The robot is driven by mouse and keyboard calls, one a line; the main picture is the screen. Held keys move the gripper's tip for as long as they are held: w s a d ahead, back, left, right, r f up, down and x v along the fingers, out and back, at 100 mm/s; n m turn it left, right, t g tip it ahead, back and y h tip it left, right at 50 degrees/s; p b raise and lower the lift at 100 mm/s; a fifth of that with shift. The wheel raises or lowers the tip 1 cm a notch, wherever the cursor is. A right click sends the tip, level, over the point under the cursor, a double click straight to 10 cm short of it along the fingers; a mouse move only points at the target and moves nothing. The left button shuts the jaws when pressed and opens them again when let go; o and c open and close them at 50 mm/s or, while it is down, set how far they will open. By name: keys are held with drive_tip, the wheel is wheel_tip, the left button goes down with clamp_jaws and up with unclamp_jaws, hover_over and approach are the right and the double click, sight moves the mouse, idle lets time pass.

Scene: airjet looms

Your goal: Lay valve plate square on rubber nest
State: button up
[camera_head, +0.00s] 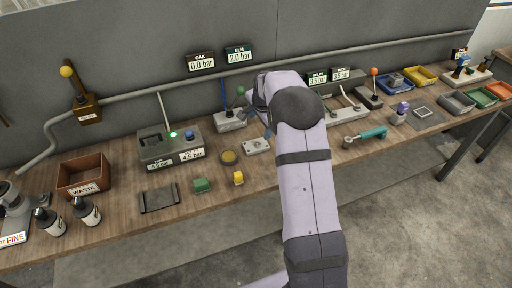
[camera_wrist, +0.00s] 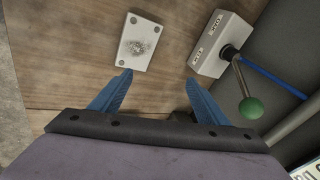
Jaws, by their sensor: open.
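A light grey plate (camera_head: 257,146), which looks like the valve plate, lies flat on the wooden bench just left of my arm.
A valve block with a green-knobbed lever (camera_wrist: 250,106) stands right of the plate in the wrist view. A grey gauge box (camera_head: 170,145) stands behind the pad.

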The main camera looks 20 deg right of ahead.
sight(256, 145)
drive_tip(key=a+g, duration=0.1)
drive_tip(key=a, duration=0.1)
drive_tip(key=s+a+m+g+h, duration=0.1)
drive_tip(key=a, duration=0.1)
drive_tip(key=a+g+h, duration=0.1)
drive_tip(key=shift+s+a+m+g, duration=0.15)
drive_tip(key=shift+a+m+g, duration=0.15)
drive_tip(key=shift+a+m, duration=0.1)
drive_tip(key=shift+s+a+r+m+g+h+b, duration=0.3)
drive_tip(key=shift+s+r+m+g+h, duration=0.2)
drive_tip(key=shift+h, duration=0.2)
drive_tip(key=shift+p+x, duration=1.4)
drive_tip(key=shift+x, duration=1.5)
drive_tip(key=shift+d+f, duration=0.4)
drive_tip(key=shift+f, duration=0.25)
drive_tip(key=shift+f, duration=0.1)
drive_tip(key=c, duration=1.4)
drive_tip(key=shift+r, duration=0.2)
wheel_tip(256, 145, up, 10)
drive_tip(key=shift+b, duration=1.15)
